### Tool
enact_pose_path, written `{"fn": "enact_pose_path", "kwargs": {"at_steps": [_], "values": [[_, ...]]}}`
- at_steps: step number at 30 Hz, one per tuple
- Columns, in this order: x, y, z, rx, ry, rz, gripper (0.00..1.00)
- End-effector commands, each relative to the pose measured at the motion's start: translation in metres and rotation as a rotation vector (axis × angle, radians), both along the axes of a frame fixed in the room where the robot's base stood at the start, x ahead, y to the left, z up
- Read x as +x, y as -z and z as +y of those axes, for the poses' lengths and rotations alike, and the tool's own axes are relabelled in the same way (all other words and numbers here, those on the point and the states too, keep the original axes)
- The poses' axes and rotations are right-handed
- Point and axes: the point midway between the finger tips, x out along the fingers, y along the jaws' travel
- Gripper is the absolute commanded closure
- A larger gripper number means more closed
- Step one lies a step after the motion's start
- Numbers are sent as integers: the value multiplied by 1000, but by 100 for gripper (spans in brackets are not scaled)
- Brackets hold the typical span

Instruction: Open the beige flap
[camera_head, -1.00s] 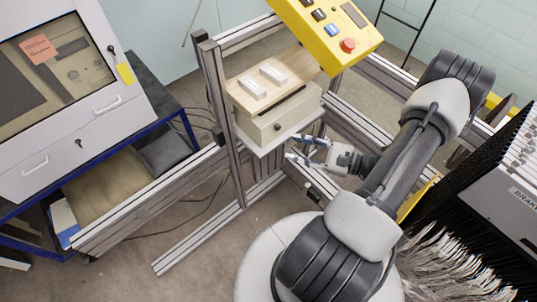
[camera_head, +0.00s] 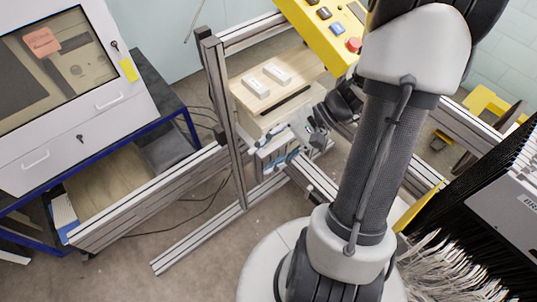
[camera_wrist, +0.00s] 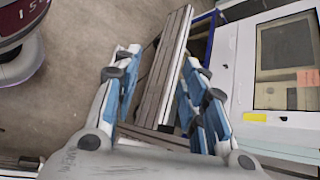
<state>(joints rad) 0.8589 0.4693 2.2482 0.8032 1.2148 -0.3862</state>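The beige flap (camera_head: 251,124) is the front face of a small box with a light wooden top, in the middle of the head view. Its knob is hidden behind my gripper and wrist, and only part of the face shows. My gripper (camera_head: 264,152) is at the front of the box, near the flap's lower part. I cannot tell whether it touches the flap. In the wrist view my gripper (camera_wrist: 163,60) has its blue-padded fingers wide apart with nothing held between them. The flap is not recognisable in the wrist view.
Aluminium frame posts (camera_head: 224,120) stand left of the box. A yellow control panel (camera_head: 325,25) with buttons hangs above it. A white cabinet (camera_head: 60,100) stands at the left. Dark bristles and a grey machine (camera_head: 500,210) are at the right.

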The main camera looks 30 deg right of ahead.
Motion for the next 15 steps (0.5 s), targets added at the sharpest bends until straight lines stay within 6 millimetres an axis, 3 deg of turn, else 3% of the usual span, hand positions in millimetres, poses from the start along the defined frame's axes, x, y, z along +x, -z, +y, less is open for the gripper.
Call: {"fn": "enact_pose_path", "kwargs": {"at_steps": [15], "values": [[-5, -6, 10, -65, -77, -12, 61]]}}
